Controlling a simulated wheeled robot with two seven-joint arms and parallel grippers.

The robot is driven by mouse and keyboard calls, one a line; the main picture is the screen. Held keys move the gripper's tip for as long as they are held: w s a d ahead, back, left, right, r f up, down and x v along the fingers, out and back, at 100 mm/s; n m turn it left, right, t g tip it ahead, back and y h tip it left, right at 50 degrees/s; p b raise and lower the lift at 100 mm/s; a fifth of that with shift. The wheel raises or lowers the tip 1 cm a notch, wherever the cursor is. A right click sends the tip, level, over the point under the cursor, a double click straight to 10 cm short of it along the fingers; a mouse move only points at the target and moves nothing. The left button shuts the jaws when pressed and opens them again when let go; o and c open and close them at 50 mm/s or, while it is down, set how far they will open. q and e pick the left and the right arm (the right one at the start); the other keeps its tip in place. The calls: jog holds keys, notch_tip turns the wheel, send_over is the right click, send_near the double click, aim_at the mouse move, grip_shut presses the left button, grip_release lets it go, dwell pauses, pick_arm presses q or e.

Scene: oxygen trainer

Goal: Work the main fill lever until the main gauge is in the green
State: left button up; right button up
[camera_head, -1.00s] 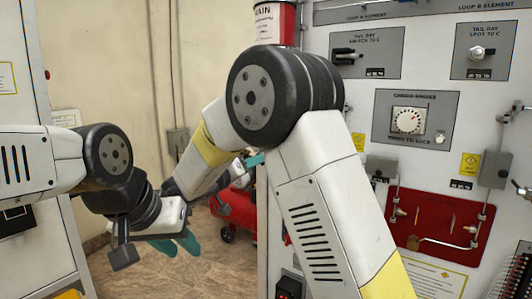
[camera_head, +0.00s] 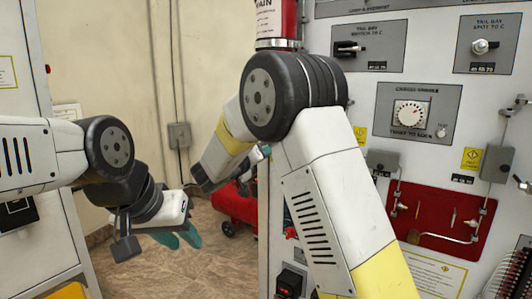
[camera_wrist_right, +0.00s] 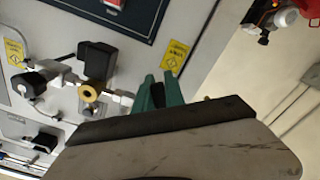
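I cannot pick out the main fill lever or the main gauge for sure in either view. My left gripper (camera_head: 180,237) hangs at the left of the head view with its teal fingers a little apart, empty and clear of the panels. My right arm crosses the middle of the head view and hides most of its own gripper. In the right wrist view, the right gripper (camera_wrist_right: 158,88) has two teal fingers apart, with a dark gap between them. It points towards a grey panel with black valve fittings (camera_wrist_right: 97,60) and a brass ring (camera_wrist_right: 88,93) to its left.
A grey panel with a white dial (camera_head: 410,114) and a red plate with tubing (camera_head: 437,210) stand at the right. A red tank (camera_head: 232,207) lies on the floor behind my right arm. A cabinet (camera_head: 30,75) stands at the far left. Bare floor lies between.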

grip_shut()
jog(key=shift+w+a+f+m, duration=0.2)
jog(key=shift+a+m, duration=0.1)
jog(key=shift+m, duration=0.85)
jog(key=shift+w+a+f+m, duration=0.1)
jog(key=shift+w+a+m, duration=0.2)
jog(key=shift+m, duration=0.9)
jog(key=shift+w+a+f+m, duration=0.15)
jog(key=shift+a+m, duration=0.2)
jog(key=shift+m, duration=0.8)
jog(key=o, duration=0.7)
grip_release()
jog(key=shift+o, duration=0.2)
jog(key=shift+r, duration=0.1)
jog(key=shift+s+a, duration=0.1)
jog(key=v, duration=0.7)
jog(key=shift+s, duration=0.2)
